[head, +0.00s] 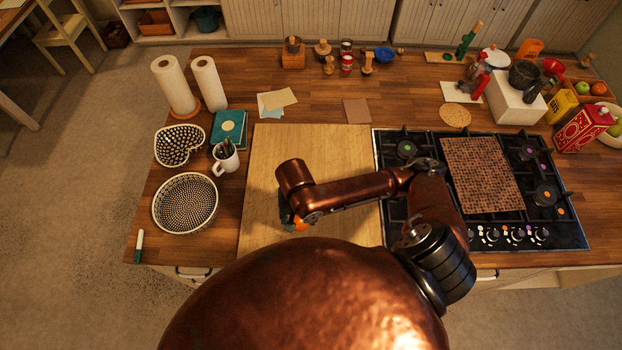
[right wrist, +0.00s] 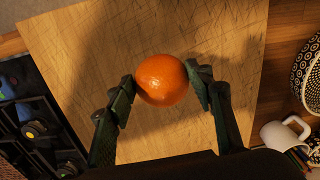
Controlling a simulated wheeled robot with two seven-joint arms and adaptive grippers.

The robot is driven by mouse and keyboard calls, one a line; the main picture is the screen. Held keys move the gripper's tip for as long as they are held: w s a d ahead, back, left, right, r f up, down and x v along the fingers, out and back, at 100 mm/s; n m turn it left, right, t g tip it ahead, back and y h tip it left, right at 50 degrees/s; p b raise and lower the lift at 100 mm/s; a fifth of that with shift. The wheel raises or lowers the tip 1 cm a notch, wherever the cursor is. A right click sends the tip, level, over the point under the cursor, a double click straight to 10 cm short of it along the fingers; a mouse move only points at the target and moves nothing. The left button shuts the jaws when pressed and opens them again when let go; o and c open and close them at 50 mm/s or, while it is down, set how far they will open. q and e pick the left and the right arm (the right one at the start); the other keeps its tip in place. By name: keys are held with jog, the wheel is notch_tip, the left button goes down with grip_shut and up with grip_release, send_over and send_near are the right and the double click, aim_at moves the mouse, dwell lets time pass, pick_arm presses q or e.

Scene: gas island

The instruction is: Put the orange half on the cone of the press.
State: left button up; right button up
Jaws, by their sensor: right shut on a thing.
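The orange half (right wrist: 161,80) is between the two fingers of my right gripper (right wrist: 163,84) in the right wrist view. Its rounded peel faces the camera, and its cut face is not visible. The right gripper is shut on it, above the wooden board. In the head view, the right gripper (head: 291,219) points down over the board, and a small part of the orange half (head: 301,224) shows beside it. I cannot make out the press with its cone in either view. My left gripper is not in view.
The large wooden board (head: 265,150) is otherwise clear. Left of it are a patterned round bowl (head: 185,203), a heart-shaped dish (head: 179,146) and a white mug (head: 225,159) with pens. The gas hob (head: 540,215) lies to the right, under my right arm.

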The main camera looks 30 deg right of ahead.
jog(key=shift+s+a+r+m+p, duration=0.3)
jog(key=shift+s+r+m+p, duration=0.1)
jog(key=shift+s+r+p, duration=0.25)
jog(key=w+d+f+b, duration=0.2)
jog(key=w+b, duration=0.1)
jog(key=w+d+f+b, duration=0.2)
jog(key=w+f+b, duration=0.1)
jog(key=w, duration=0.1)
jog(key=w+d+f+b, duration=0.2)
jog(key=w+f+b, duration=0.1)
jog(key=shift+w+d+f+b, duration=0.25)
jog(key=shift+w+d+b, duration=0.05)
jog(key=shift+w+d, duration=0.1)
jog(key=shift+w+d+f, duration=0.1)
jog(key=shift+w+f, duration=0.15)
jog(key=shift+f, duration=0.1)
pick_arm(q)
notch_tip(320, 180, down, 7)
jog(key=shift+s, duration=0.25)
pick_arm(e)
jog(key=shift+w+d+f, duration=0.1)
jog(key=shift+w+f, duration=0.05)
jog(key=shift+f, duration=0.8)
jog(key=shift+w+d+f, duration=0.1)
jog(key=shift+f, duration=0.85)
jog(key=shift+f, duration=0.1)
jog(key=o, duration=1.2)
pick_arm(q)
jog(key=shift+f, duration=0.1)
